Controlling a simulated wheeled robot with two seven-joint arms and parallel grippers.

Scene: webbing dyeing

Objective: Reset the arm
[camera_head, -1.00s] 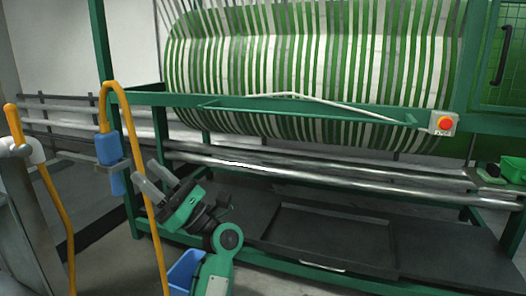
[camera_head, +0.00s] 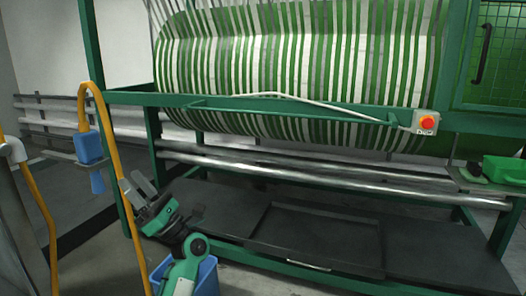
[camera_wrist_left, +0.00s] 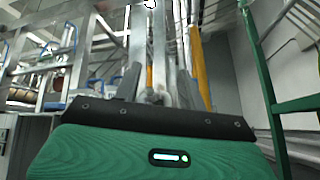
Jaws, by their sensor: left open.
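My left gripper (camera_head: 134,187) is green and black with grey fingers. It is open and tilted up to the left, low in the left half of the head view. Nothing shows between its fingers. A yellow hose (camera_head: 117,170) runs down past the fingertips; I cannot tell if they touch. In the left wrist view the open fingers (camera_wrist_left: 158,85) point away over the green gripper body. My right gripper is not in view.
A green-framed machine (camera_head: 290,105) with a striped webbing drum (camera_head: 300,65) fills the back. A blue nozzle (camera_head: 89,148) hangs left of my gripper. A blue bin (camera_head: 206,277) stands on the floor beside my arm. A green tray (camera_head: 505,169) is at the right.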

